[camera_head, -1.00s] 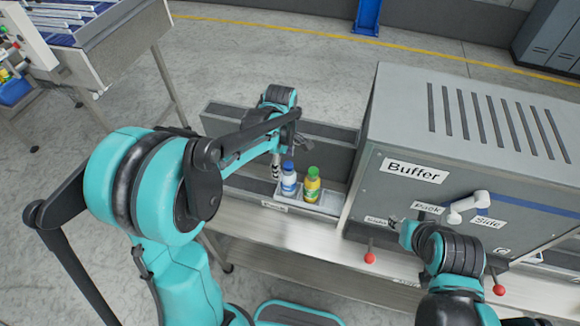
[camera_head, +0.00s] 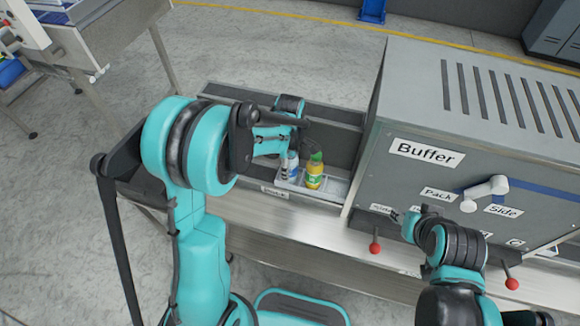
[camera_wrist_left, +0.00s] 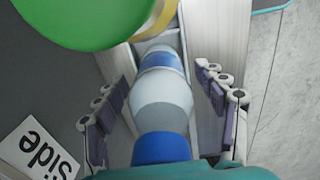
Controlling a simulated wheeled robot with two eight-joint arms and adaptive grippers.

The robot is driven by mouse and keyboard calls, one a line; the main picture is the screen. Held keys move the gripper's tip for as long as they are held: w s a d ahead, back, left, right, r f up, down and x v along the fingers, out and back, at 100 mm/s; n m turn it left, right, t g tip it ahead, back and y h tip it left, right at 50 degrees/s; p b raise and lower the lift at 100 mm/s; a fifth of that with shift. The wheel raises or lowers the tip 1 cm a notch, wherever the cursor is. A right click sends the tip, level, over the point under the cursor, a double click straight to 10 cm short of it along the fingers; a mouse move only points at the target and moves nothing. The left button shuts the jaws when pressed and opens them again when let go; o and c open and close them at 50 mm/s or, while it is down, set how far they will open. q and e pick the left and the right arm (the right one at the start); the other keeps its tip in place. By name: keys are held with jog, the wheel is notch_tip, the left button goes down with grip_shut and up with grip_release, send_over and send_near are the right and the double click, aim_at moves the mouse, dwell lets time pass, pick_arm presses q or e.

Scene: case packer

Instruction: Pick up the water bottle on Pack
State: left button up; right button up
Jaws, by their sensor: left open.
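The water bottle (camera_head: 291,168), white with blue, stands upright in a light tray (camera_head: 336,187) with a yellow bottle with a green cap (camera_head: 314,176) to its right. In the left wrist view the water bottle (camera_wrist_left: 163,105) lies between the two fingers of my left gripper (camera_wrist_left: 164,108), its blue cap nearest the camera. The jaws are open, with a gap visible on both sides of the bottle. In the head view my left arm hides part of it. My right gripper (camera_head: 402,218) is small beside the Buffer cabinet; its jaw state is unclear.
The grey Buffer cabinet (camera_head: 400,180) stands close to the right of the tray. The yellow bottle's green cap (camera_wrist_left: 85,20) is close to the water bottle in the left wrist view. A metal ledge (camera_head: 300,222) runs in front, with red-knobbed levers (camera_head: 375,248).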

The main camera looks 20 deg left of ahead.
pick_arm(q)
jog(key=shift+f, duration=0.1)
jog(key=shift+c, duration=0.2)
jog(key=c, duration=1.4)
jog(key=shift+c, duration=0.2)
